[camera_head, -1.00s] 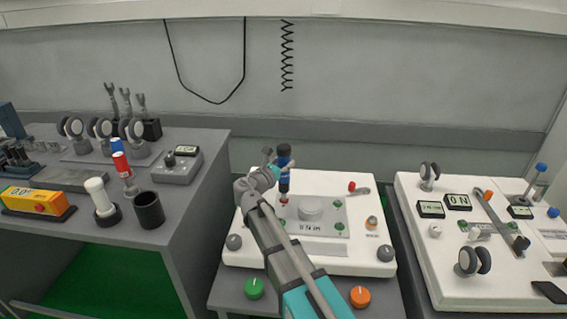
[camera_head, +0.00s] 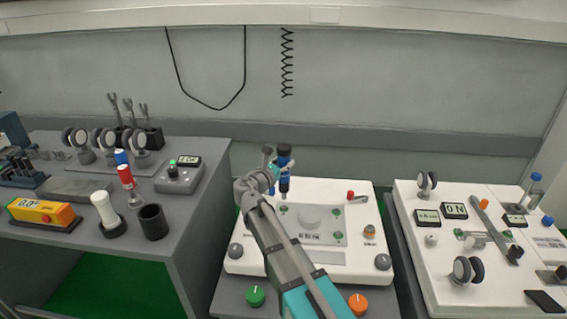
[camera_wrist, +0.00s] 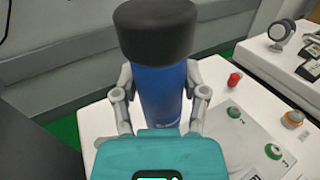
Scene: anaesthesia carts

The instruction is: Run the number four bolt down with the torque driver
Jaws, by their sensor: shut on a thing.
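My gripper (camera_head: 277,172) is shut on the torque driver (camera_head: 285,160), which has a black cap and a blue body. The driver is upright over the left part of the white cart's grey plate (camera_head: 312,238). A green-marked bolt spot (camera_head: 283,208) shows just below its tip, with a small gap seeming to lie between. In the wrist view the driver (camera_wrist: 160,85) stands between both fingers and hides its own tip. My arm hides the plate's near left corner.
A small grey box (camera_head: 180,178) with a green light and display sits on the left table, near a black cup (camera_head: 153,222) and a white cylinder (camera_head: 106,212). Green (camera_head: 255,296) and orange (camera_head: 358,302) knobs are in front. Another white cart (camera_head: 450,275) stands right.

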